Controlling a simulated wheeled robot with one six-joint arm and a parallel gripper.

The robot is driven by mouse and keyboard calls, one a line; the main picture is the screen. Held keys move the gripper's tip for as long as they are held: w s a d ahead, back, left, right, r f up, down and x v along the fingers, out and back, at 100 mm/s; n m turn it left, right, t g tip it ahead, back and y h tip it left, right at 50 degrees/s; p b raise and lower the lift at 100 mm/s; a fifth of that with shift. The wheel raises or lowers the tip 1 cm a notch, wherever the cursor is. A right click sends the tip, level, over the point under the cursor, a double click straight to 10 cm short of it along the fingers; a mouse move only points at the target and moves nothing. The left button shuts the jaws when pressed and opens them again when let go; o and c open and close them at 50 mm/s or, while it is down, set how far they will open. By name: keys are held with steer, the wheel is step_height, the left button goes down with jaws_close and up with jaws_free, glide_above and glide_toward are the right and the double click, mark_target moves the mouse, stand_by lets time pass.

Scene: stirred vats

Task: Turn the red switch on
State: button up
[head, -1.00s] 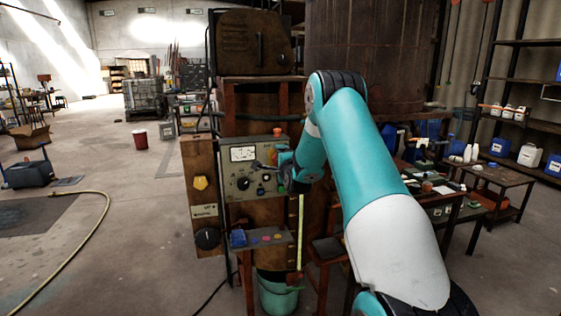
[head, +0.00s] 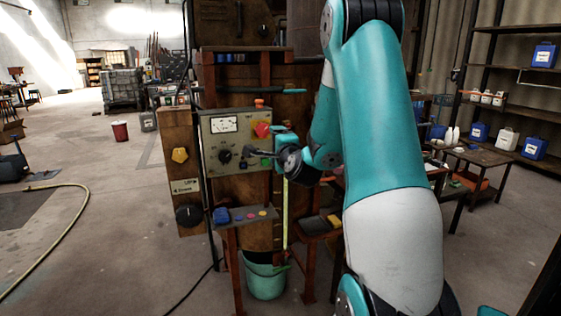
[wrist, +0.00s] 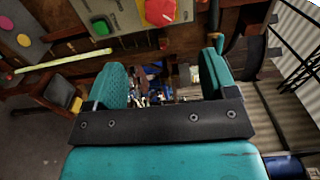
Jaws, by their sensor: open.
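The red switch (head: 262,130) is a rounded red knob on the right of the grey control panel (head: 212,128), below and right of a white meter. In the wrist view the red switch (wrist: 160,12) shows at the top edge, with a green button (wrist: 101,27) left of it on the panel. My gripper (head: 279,149) is at the panel's right edge, right of and a little below the switch. In the wrist view my gripper (wrist: 165,65) has its teal fingers apart with nothing held between them. The switch lies beyond the fingertips. Whether it is on cannot be told.
A dark knob (head: 225,156) is lower on the panel. Below is a shelf (head: 236,222) with coloured buttons. A wooden board (head: 175,140) with a yellow knob stands left. A teal bucket (head: 265,282) is underneath. The floor to the left is mostly open.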

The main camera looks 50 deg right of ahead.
steer(key=shift+b+v, duration=0.5)
steer(key=shift+v, duration=0.95)
